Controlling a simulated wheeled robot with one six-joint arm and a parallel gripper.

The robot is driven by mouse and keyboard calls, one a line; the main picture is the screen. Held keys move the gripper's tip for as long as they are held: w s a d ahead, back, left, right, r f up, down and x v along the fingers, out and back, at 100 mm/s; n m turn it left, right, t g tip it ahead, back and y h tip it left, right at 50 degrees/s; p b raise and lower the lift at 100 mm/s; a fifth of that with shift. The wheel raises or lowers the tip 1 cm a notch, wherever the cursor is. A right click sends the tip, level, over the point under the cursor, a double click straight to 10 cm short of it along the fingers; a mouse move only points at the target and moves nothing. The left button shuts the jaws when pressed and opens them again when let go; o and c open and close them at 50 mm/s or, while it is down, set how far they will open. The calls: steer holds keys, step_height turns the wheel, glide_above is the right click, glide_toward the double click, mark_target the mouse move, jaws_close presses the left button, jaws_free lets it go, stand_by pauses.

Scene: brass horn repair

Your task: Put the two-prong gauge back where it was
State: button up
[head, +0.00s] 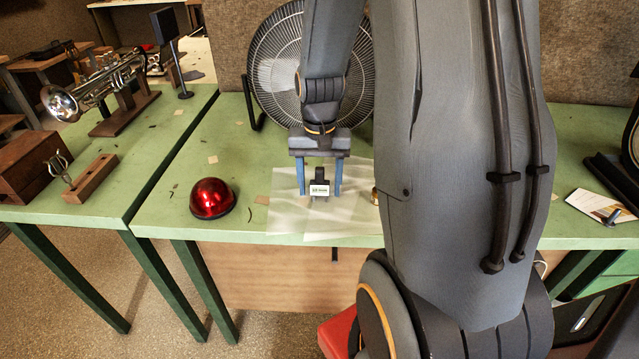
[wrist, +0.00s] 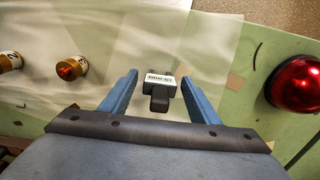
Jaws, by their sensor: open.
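A small dark piece with a white label (head: 319,190) stands on pale translucent sheets on the green bench. It also shows in the wrist view (wrist: 160,82). It may be the two-prong gauge, but I cannot make out two prongs on it. My gripper (head: 319,194) points down over the bench with its two blue fingers apart, one on each side of the labelled piece. In the wrist view, gaps show between the piece and both fingers. The gripper is open and holds nothing. The label's print is too small to read surely.
A red dome (head: 211,198) sits left of the sheets (head: 283,213). Brass cylinders (wrist: 70,68) stand on the other side. A fan (head: 275,65) is behind. On the left bench are a trumpet (head: 95,85) and a wooden block (head: 92,178) with a wire-like tool.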

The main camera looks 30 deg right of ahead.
mark_target(318, 185)
steer(key=shift+r, duration=0.1)
step_height(318, 185, up, 12)
steer(key=shift+f+b, duration=0.15)
steer(key=shift+b, duration=0.85)
steer(key=s+a+f+n, duration=0.3)
steer(key=a+f, duration=0.1)
steer(key=a, duration=0.2)
steer(key=s+a+f+n+t, duration=0.1)
steer(key=s+a+f+n, duration=0.2)
steer(key=s+a+f, duration=0.1)
steer(key=a+f, duration=0.1)
steer(key=a, duration=0.1)
steer(key=shift+s+a+n, duration=0.2)
steer(key=shift+a+n, duration=0.2)
